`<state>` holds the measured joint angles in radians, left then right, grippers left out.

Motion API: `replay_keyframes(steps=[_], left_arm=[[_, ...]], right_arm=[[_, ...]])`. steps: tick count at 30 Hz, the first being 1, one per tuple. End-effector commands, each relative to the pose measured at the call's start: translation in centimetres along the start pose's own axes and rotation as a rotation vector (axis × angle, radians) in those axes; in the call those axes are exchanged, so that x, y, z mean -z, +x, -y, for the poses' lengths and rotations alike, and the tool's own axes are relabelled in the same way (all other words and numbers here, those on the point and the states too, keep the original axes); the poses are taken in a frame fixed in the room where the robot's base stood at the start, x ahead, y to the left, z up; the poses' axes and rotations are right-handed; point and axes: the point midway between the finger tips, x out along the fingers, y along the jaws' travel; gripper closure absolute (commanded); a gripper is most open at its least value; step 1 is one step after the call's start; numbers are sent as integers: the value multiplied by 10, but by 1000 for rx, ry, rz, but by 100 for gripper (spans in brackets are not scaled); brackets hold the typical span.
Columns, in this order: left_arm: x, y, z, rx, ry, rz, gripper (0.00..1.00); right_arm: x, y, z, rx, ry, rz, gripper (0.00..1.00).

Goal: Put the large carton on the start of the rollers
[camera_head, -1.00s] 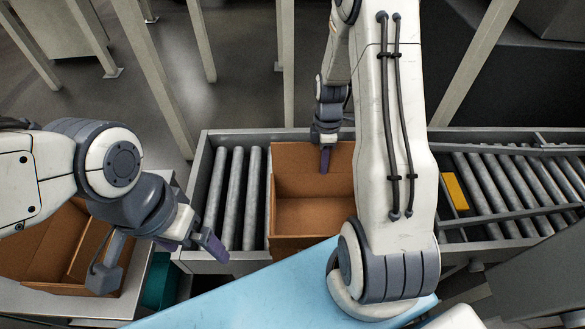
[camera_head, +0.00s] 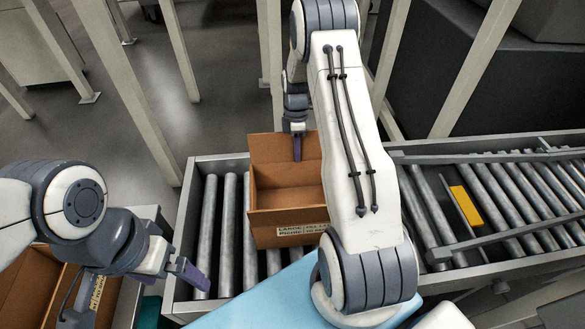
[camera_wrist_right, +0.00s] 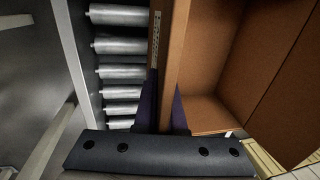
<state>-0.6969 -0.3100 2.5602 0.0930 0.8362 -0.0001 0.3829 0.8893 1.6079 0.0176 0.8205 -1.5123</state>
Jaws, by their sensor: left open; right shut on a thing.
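The large carton (camera_head: 290,217) is an open brown box with a white label reading LARGE on its near face. It is over the rollers (camera_head: 228,235) at the left part of the conveyor; whether it rests on them is hard to tell. My right gripper (camera_head: 297,146) is shut on the carton's far wall. The right wrist view shows that wall (camera_wrist_right: 176,60) between the dark fingers (camera_wrist_right: 165,112), with rollers (camera_wrist_right: 120,73) beside it. My left gripper (camera_head: 180,275) is open and empty, left of the carton by the conveyor's left edge.
Another open brown carton (camera_head: 30,290) stands on a table at the lower left. A yellow block (camera_head: 467,207) lies on the conveyor to the right, near slanted guide rails (camera_head: 500,157). Bare rollers show left of the large carton. Pale posts (camera_head: 128,90) stand behind the conveyor.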

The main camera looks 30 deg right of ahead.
Motion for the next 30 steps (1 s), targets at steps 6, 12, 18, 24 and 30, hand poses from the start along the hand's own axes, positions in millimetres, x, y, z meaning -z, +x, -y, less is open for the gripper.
replay_keyframes(steps=[6,12,18,24,30], left_arm=[[0,10,1,0,1,0,0],[-2,33,2,0,0,0,0],[-2,37,3,0,0,0,0],[-2,37,3,0,0,0,0],[-2,38,3,0,0,0,0]], right_arm=[[3,8,-12,2,0,0,100],[4,37,-17,1,-2,0,100],[6,43,-18,0,-3,1,100],[6,44,-18,1,-4,1,100],[6,46,-18,1,-4,1,63]])
